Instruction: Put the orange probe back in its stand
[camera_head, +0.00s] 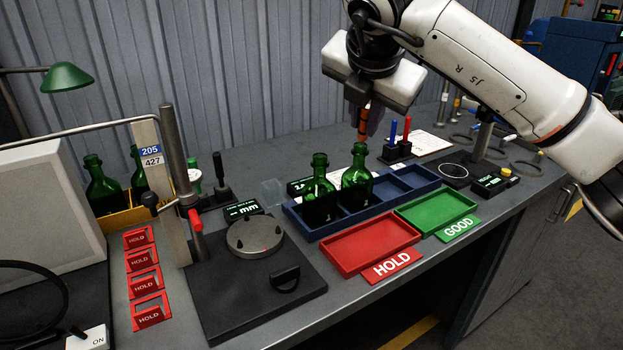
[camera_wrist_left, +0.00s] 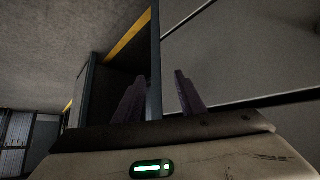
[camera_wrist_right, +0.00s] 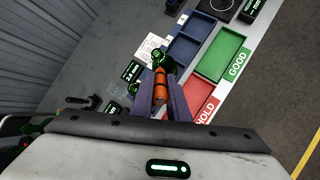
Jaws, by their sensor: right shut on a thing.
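The orange probe (camera_head: 363,124) is upright in the jaws of my right gripper (camera_head: 369,108), with its lower end at the mouth of the right green bottle (camera_head: 357,190). I cannot tell whether its tip is inside the neck. In the right wrist view the probe (camera_wrist_right: 160,86) is between the two fingers of my right gripper (camera_wrist_right: 162,92). A black stand (camera_head: 397,152) holding a blue and a red probe is just right of that bottle. My left gripper (camera_wrist_left: 162,90) shows only in its wrist view, fingers apart and nothing between them.
The bottle and another green bottle (camera_head: 320,193) stand in a blue compartment tray (camera_head: 412,181). A red HOLD tray (camera_head: 371,246) and a green GOOD tray (camera_head: 437,211) are in front, empty. A black gauge plate with a round disc (camera_head: 254,236) is at left.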

